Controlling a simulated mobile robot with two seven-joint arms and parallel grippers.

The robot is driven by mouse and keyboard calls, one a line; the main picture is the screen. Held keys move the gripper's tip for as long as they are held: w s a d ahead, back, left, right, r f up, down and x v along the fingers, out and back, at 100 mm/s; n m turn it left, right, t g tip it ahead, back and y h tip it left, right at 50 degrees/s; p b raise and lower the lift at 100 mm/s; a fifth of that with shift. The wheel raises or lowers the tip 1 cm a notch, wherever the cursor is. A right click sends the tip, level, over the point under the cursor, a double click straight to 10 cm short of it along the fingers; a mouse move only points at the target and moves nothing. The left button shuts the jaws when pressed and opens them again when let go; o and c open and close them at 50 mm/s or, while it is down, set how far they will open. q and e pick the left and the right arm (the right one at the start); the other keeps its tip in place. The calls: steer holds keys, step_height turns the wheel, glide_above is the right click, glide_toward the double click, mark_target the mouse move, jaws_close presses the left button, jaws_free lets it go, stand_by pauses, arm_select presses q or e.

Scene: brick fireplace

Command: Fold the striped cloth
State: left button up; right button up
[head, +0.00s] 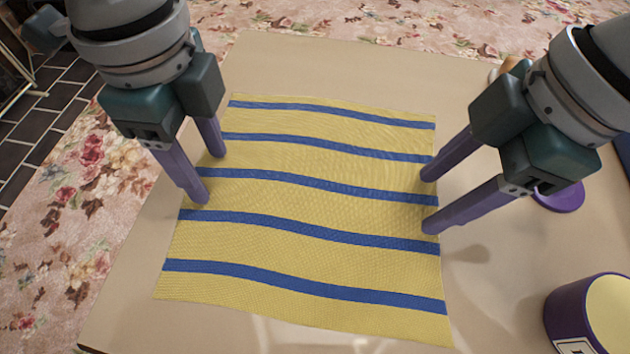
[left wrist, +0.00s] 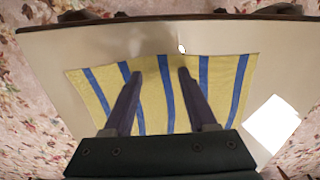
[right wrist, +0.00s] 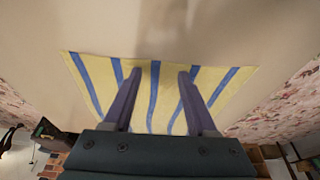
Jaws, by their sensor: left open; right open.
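The striped cloth (head: 310,220), yellow with blue stripes, lies spread out and unfolded on the table. It also shows in the left wrist view (left wrist: 150,95) and the right wrist view (right wrist: 173,82). My left gripper (head: 213,178) is open at the cloth's left side, its fingertips over or near the left edge. My right gripper (head: 428,202) is open at the cloth's right edge, its fingertips close to it. Both grippers are empty. I cannot tell whether the fingertips touch the cloth. The arms hide none of the cloth's near corners.
The beige table (head: 320,60) has bare room beyond the cloth and to its right. A purple and yellow container (head: 565,325) stands at the near right. A purple round thing (head: 560,197) lies partly behind my right gripper. A floral carpet (head: 60,240) surrounds the table.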

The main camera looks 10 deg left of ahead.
arm_select(q)
steer(key=shift+f, duration=0.15)
arm_select(e)
steer(key=shift+f, duration=0.15)
arm_select(q)
steer(key=shift+c, duration=0.4)
arm_select(e)
steer(key=shift+c, duration=0.4)
arm_select(q)
jaws_close()
arm_select(e)
jaws_close()
steer(key=shift+f, duration=0.1)
